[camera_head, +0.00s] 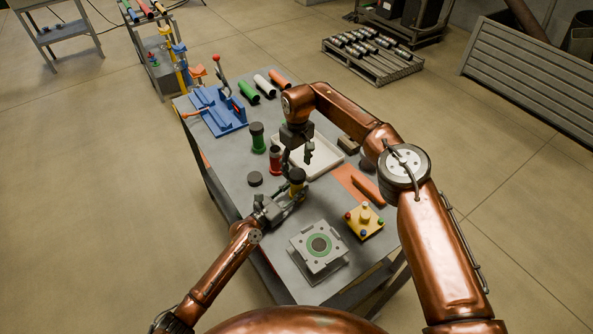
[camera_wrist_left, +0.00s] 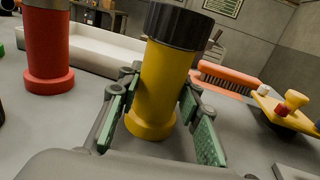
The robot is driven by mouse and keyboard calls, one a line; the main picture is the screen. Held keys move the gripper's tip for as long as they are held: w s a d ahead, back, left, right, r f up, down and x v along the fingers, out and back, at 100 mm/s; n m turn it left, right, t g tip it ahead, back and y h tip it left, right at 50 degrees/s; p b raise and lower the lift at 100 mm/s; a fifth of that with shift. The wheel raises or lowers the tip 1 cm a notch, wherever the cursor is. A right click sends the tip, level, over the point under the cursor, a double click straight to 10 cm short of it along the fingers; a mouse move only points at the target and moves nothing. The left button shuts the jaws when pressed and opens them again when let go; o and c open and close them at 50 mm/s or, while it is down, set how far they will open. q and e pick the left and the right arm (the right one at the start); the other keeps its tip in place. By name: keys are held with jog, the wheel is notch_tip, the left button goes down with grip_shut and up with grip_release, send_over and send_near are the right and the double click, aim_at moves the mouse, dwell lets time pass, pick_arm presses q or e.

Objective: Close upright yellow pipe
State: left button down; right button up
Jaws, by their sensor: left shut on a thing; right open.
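The yellow pipe (camera_head: 297,188) stands upright on the grey table, with a wider black cap (camera_head: 297,174) on its top end. In the left wrist view the yellow pipe (camera_wrist_left: 158,90) is between the green-padded fingers of my left gripper (camera_wrist_left: 160,100), and the black cap (camera_wrist_left: 178,26) sits on top, roughly level. How tightly the cap is seated I cannot tell. My left gripper (camera_head: 288,199) is shut on the pipe low down. My right gripper (camera_head: 297,157) is open and empty, just above and behind the cap, apart from it.
A red pipe (camera_head: 275,161) and a green pipe (camera_head: 258,143) stand nearby. A loose black cap (camera_head: 255,178) lies on the left. A white tray (camera_head: 322,165) is behind. A grey fixture (camera_head: 303,246) and a yellow knobbed block (camera_head: 372,228) are in front; a blue fixture (camera_head: 226,119) is farther back.

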pick_arm(q)
jog(key=shift+f, duration=0.15)
pick_arm(e)
jog(key=shift+r, duration=0.4)
jog(key=shift+c, duration=0.2)
